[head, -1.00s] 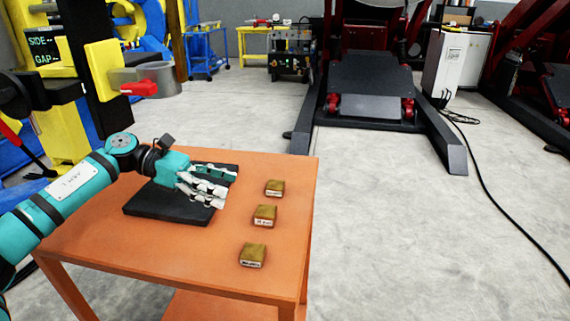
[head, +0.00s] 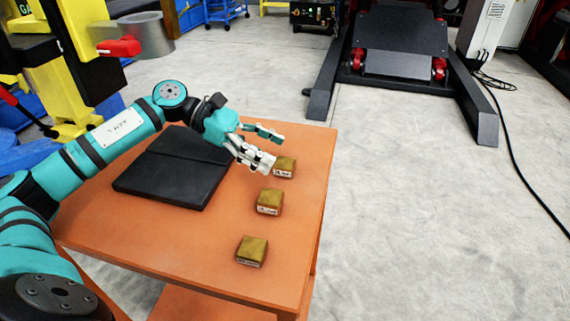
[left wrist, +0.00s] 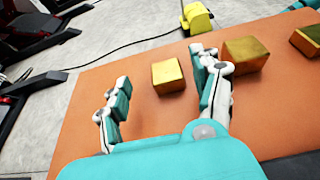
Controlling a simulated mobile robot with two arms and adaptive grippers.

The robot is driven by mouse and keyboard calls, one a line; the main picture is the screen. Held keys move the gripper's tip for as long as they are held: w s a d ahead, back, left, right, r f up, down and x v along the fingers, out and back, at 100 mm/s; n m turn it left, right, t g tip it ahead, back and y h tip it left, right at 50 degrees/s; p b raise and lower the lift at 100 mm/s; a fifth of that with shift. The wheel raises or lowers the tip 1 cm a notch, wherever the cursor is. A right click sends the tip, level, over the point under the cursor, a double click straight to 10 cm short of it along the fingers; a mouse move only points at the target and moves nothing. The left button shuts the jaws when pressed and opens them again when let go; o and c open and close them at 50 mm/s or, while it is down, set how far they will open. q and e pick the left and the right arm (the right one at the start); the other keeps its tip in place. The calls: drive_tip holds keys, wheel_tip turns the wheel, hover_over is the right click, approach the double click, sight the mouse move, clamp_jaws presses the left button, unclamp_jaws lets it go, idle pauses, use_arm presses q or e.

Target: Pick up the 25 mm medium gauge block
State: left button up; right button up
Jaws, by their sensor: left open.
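Three brass-coloured gauge blocks with white labels stand in a row on the orange table: a far one (head: 285,167), a middle one (head: 269,201) and a near one (head: 252,250). The labels are too small to read, so I cannot tell which is the 25 mm medium block. My left gripper (head: 276,151) is open and empty, its fingers beside the far block. In the left wrist view the far block (left wrist: 168,77) shows between the open fingers, a little beyond them. The middle block (left wrist: 246,54) is just right of the right finger. My right gripper is not in view.
A black folded pad or case (head: 172,172) lies on the orange table (head: 185,237), left of the blocks. A yellow stand with a grey cylinder and red part (head: 122,47) rises at upper left.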

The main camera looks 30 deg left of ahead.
sight(290, 163)
use_arm(q)
drive_tip(key=x, duration=0.3)
drive_tip(key=shift+s+d+f, duration=0.2)
drive_tip(key=shift+d, duration=0.2)
drive_tip(key=shift+w+d+f+p, duration=0.15)
drive_tip(key=shift+d+f+p, duration=0.15)
drive_tip(key=shift+d, duration=0.15)
clamp_jaws()
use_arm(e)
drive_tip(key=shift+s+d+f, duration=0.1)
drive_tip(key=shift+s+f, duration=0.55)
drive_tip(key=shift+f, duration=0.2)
